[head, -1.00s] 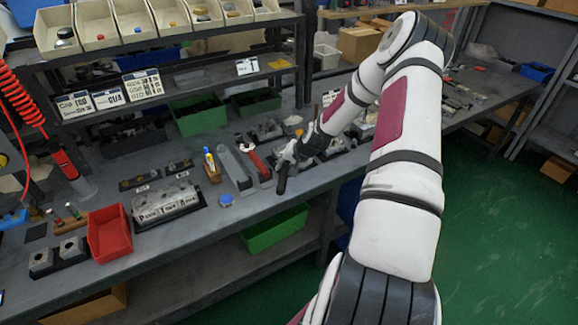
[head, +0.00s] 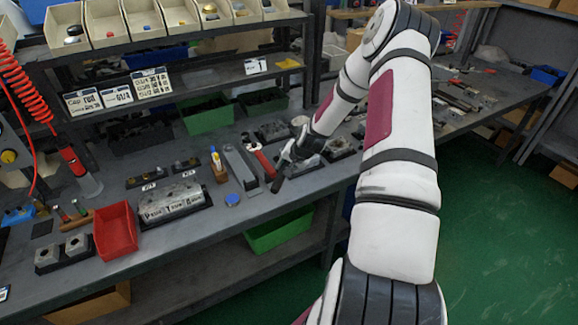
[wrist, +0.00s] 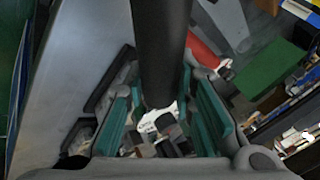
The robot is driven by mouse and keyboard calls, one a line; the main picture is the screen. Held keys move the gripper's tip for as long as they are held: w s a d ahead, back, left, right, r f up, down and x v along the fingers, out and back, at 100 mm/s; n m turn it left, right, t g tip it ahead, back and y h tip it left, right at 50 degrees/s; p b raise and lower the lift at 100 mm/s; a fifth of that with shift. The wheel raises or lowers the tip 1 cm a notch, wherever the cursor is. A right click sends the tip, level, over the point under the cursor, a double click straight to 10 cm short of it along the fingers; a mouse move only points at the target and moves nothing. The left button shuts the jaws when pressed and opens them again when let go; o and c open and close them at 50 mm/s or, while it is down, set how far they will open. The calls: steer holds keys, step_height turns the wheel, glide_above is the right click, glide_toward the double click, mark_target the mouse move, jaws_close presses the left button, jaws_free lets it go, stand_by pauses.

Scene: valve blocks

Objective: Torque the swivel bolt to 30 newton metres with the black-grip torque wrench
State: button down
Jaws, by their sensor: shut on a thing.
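The black-grip torque wrench (head: 277,184) is in my gripper (head: 291,152), beside the red-handled tool on the bench. In the wrist view, its thick black grip (wrist: 160,45) runs between the teal finger pads of my gripper (wrist: 163,118), which is shut on it. The grip reaches up past the top of that view. The wrench's head is hard to make out behind the gripper. I cannot pick out the swivel bolt.
A red-handled tool (head: 262,160) and a long grey bar (head: 240,168) lie just left of the wrench. A blue cap (head: 232,200) and a red bin (head: 116,230) are farther left. Grey parts (head: 338,148) sit close right of the gripper. A shelf (head: 180,90) rises behind.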

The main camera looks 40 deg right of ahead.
steer(key=shift+w+a+m, duration=0.1)
steer(key=shift+w+m, duration=0.15)
steer(key=shift+m, duration=0.05)
steer(key=shift+w+a+m+h+b, duration=0.3)
steer(key=shift+w+m+b, duration=0.2)
steer(key=shift+w, duration=0.1)
steer(key=shift+w+a+m+h+b, duration=0.2)
steer(key=shift+w+m+h+b, duration=0.1)
steer(key=shift+w+m+b, duration=0.25)
steer(key=shift+w, duration=0.1)
steer(key=shift+w+a+m+g+h+b, duration=0.2)
steer(key=shift+w+m+b, duration=0.15)
steer(key=shift+w+b, duration=0.2)
steer(key=shift+w+a+m+g+h+b, duration=0.1)
steer(key=shift+w+m+g+h+b, duration=0.15)
steer(key=shift+w+b, duration=0.25)
steer(key=shift+w, duration=0.1)
steer(key=shift+r, duration=0.1)
steer(key=shift+s+d+n+t+y+p, duration=0.2)
steer(key=shift+s+n+p, duration=0.25)
steer(key=shift+s+p, duration=0.45)
